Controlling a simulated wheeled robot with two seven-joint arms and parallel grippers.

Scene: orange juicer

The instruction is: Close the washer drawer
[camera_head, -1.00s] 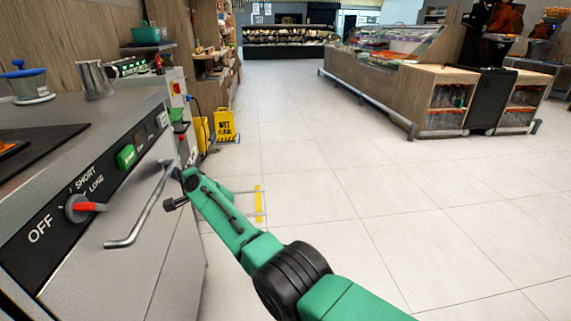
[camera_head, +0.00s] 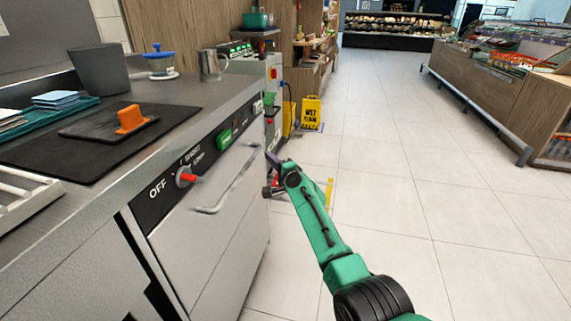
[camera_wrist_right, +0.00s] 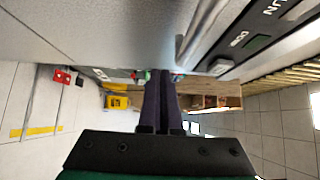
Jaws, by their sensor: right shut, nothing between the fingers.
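The washer drawer (camera_head: 205,245) is a grey metal front at the left in the head view, with a bar handle (camera_head: 232,180) across it. Above it runs a dark control strip (camera_head: 210,150) with a red-tipped knob and a green button. I cannot tell whether the front sits fully flush. My right gripper (camera_head: 272,160) is shut and empty near the far end of the handle. In the right wrist view its dark fingers (camera_wrist_right: 163,78) are together, close to the grey front, with the handle beside them. My left gripper is not in view.
A counter holds a black mat (camera_head: 100,140) with an orange-handled item (camera_head: 131,118), a grey bin (camera_head: 101,68) and a metal jug (camera_head: 211,65). A yellow wet-floor sign (camera_head: 311,113) stands farther back. The tiled floor at right is clear.

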